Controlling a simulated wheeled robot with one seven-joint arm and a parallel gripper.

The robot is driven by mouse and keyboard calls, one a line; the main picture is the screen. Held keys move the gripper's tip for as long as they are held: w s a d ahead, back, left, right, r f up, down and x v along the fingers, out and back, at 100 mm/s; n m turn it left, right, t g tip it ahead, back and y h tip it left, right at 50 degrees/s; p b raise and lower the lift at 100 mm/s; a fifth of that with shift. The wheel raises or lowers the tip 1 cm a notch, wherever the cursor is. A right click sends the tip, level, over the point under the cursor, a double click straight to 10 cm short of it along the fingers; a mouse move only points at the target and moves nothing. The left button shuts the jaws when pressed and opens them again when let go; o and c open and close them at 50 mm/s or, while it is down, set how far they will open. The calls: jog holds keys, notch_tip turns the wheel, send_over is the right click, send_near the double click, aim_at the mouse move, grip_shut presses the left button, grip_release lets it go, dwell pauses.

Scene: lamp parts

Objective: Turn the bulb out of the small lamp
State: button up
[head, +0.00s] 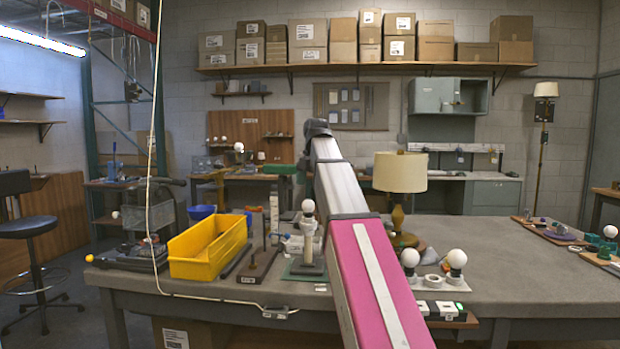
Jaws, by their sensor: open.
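A small lamp (308,244) stands upright on a green mat (290,271) near the middle of the table. It has a pale stem and base, with a round white bulb (308,206) at its top. My arm reaches forward over the table just right of this lamp, with a pink link in front and a dark joint at its far upper end. My gripper is not visible, so its place relative to the bulb cannot be told. A larger lamp with a cream shade (400,172) stands behind the arm to the right.
Two white bulbs (410,258) (457,259) stand on a pale tray (440,283) to the right. A cable runs along the front edge. The table's right middle (530,275) is clear.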

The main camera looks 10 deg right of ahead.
aim_at(308, 216)
jog(key=f, duration=0.5)
jog(key=w+f, duration=0.1)
jog(key=f, duration=0.2)
jog(key=shift+a+f, duration=0.35)
jog(key=shift+a, duration=0.05)
jog(key=c, duration=0.9)
jog(key=n, duration=0.4)
jog(key=shift+d+n+y, duration=0.1)
jog(key=shift+n+y, duration=0.2)
jog(key=shift+n, duration=0.1)
jog(key=shift+n+g, duration=0.4)
jog(key=shift+n, duration=0.7)
jog(key=shift+r+n, duration=0.1)
jog(key=shift+n, duration=1.2)
